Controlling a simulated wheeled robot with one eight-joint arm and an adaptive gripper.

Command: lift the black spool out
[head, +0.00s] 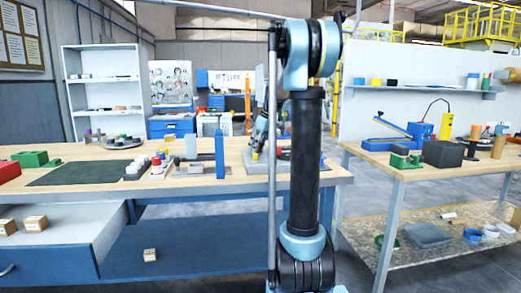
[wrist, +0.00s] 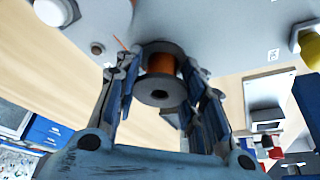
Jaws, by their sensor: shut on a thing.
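The black spool (wrist: 158,91) shows in the wrist view with dark flanges and copper-orange wire wound between them. Its near flange with a round centre hole faces the camera. My gripper (wrist: 161,62) has its fingers on both sides of the spool, shut on it. Behind the spool is the pale grey plate (wrist: 225,38) of the winding fixture; I cannot tell whether the spool touches it. In the head view my gripper (head: 258,138) is low over the fixture on the wooden bench, partly behind my arm, and the spool cannot be made out there.
A yellow knob (wrist: 311,46) and a white round part (wrist: 54,11) stand on the plate. A green mat (head: 85,172) lies farther left. A second bench (head: 400,170) is at right.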

